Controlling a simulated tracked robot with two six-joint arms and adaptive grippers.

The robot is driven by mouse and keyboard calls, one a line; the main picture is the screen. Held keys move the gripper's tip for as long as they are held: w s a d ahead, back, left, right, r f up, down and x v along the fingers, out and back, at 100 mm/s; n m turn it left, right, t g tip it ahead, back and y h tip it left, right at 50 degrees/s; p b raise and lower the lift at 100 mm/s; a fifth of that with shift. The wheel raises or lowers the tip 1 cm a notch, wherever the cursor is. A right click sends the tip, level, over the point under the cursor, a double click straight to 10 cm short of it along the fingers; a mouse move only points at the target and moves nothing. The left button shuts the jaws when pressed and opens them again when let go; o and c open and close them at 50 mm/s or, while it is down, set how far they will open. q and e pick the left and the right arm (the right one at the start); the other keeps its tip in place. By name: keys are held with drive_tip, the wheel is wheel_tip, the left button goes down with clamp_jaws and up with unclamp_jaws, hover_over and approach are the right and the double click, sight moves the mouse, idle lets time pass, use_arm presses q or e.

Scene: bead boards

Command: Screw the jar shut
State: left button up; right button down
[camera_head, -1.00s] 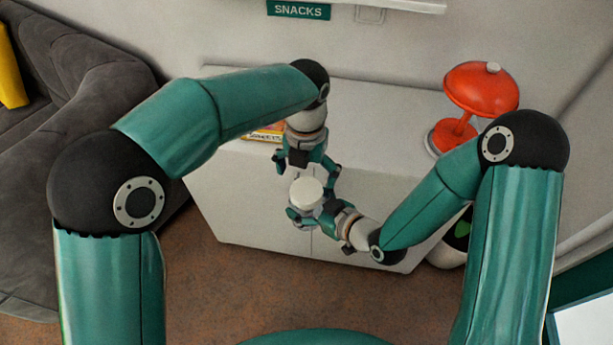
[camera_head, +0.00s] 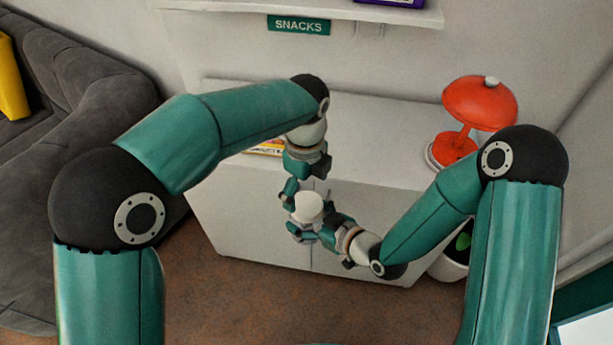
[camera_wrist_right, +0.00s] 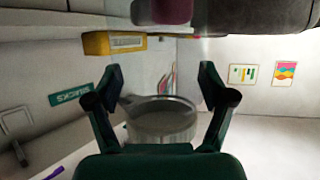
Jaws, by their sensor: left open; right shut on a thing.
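The jar shows its round white top (camera_head: 308,207) in the head view, in front of the white cabinet. Its greyish, see-through body (camera_wrist_right: 160,122) stands between the fingers in the right wrist view. My right gripper (camera_head: 308,232) is shut on the jar and holds it in the air, roughly upright. My left gripper (camera_head: 307,190) points down from above, open, with its fingers at the far side of the white top. I cannot tell whether they touch it. The joint between lid and jar is hidden.
The white cabinet (camera_head: 375,135) carries a red lamp (camera_head: 480,103) at its right and a yellow box (camera_head: 265,147) behind my left arm. A shelf (camera_head: 330,8) with a SNACKS sign (camera_head: 299,25) hangs above. A grey sofa (camera_head: 90,100) stands left, a potted plant (camera_head: 450,265) right.

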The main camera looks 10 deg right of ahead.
use_arm(q)
drive_tip(key=n, duration=0.4)
drive_tip(key=shift+r, duration=0.1)
drive_tip(key=n, duration=0.4)
drive_tip(key=shift+r+n, duration=0.1)
drive_tip(key=shift+n, duration=0.3)
drive_tip(key=n, duration=0.4)
drive_tip(key=shift+r, duration=0.1)
drive_tip(key=n, duration=0.4)
drive_tip(key=shift+r, duration=0.1)
drive_tip(key=n, duration=0.4)
drive_tip(key=shift+a+r+n, duration=0.1)
drive_tip(key=shift+r+n, duration=0.1)
drive_tip(key=shift+n, duration=0.1)
drive_tip(key=n, duration=0.4)
drive_tip(key=shift+r, duration=0.15)
drive_tip(key=n, duration=0.6)
drive_tip(key=shift+r, duration=0.4)
drive_tip(key=shift+n, duration=0.5)
drive_tip(key=shift+d+r, duration=0.2)
drive_tip(key=shift+r, duration=0.25)
drive_tip(key=shift+f, duration=0.1)
